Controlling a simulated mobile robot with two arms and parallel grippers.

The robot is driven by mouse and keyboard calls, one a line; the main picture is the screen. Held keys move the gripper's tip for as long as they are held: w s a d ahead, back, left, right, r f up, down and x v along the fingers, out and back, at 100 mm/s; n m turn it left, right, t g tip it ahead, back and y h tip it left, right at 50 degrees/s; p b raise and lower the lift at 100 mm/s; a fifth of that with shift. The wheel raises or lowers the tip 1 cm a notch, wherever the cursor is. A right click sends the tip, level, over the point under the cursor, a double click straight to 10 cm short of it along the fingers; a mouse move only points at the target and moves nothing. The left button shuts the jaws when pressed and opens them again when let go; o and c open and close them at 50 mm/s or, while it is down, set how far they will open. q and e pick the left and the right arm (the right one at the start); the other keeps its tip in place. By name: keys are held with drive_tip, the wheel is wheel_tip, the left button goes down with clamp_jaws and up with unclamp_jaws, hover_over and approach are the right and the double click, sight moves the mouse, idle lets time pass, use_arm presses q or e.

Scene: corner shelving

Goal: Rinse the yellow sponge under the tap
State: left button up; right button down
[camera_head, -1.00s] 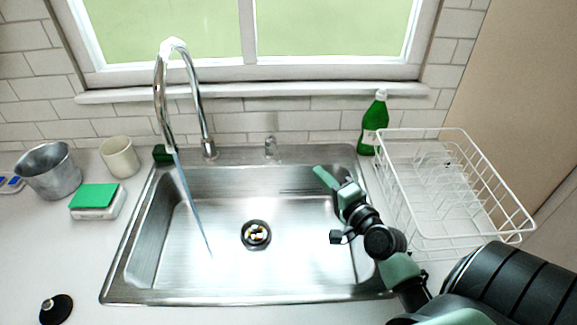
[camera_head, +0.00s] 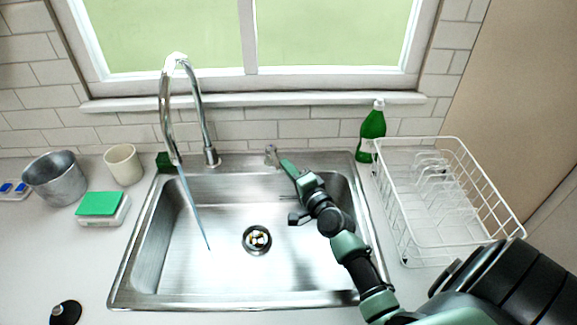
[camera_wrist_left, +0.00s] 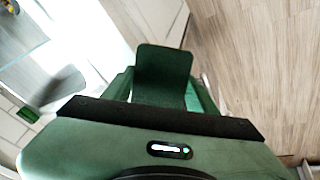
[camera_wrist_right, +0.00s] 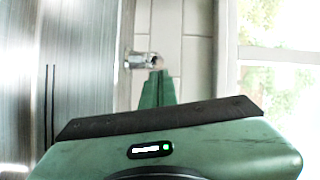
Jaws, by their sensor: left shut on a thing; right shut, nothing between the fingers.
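The chrome tap (camera_head: 167,110) stands behind the sink, and a thin blue stream of water (camera_head: 194,208) runs from it into the basin. My right gripper (camera_head: 288,167) is shut and empty, its tips close to a small chrome fitting (camera_head: 271,155) on the back rim. The right wrist view shows that fitting (camera_wrist_right: 140,60) just beyond the tips (camera_wrist_right: 157,76); I cannot tell if they touch. My left gripper (camera_wrist_left: 165,90), only in its wrist view, is shut on a dark green rounded block (camera_wrist_left: 164,66). No yellow surface shows, so I cannot confirm it is the sponge.
The steel sink (camera_head: 150,300) has a drain (camera_head: 257,240). A green bottle (camera_head: 372,130) and wire rack (camera_head: 450,240) stand right. The basin is mostly clear.

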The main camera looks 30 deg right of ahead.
use_arm(q)
drive_tip(key=shift+r+p, duration=0.5)
drive_tip(key=shift+r, duration=0.05)
use_arm(e)
drive_tip(key=shift+w+a, duration=0.25)
drive_tip(key=shift+a, duration=1)
use_arm(q)
drive_tip(key=shift+d, duration=0.15)
use_arm(e)
drive_tip(key=shift+d, duration=0.1)
use_arm(q)
drive_tip(key=shift+s, duration=0.1)
